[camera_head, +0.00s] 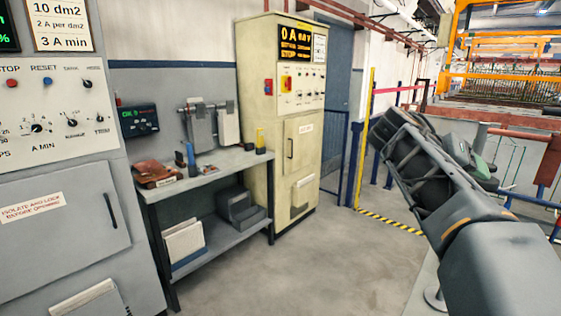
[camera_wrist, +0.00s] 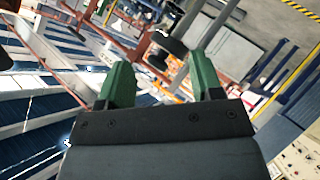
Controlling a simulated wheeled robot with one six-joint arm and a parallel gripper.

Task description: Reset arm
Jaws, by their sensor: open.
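My arm reaches in from the right side of the head view, with my gripper (camera_head: 478,165) at its far end, partly hidden behind the arm links. In the wrist view my gripper (camera_wrist: 160,80) shows two green fingers spread apart with nothing held between them. Past the fingers the wrist view shows the plating hall at a tilt. My gripper is in the air, and I see it touching nothing.
A grey control cabinet (camera_head: 60,240) stands at the left. A bench (camera_head: 225,160) with tools and a beige cabinet (camera_head: 258,130) stand along the wall. Grey floor (camera_head: 300,265) in the middle is clear. Yellow-black floor tape (camera_head: 390,221) runs near my arm.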

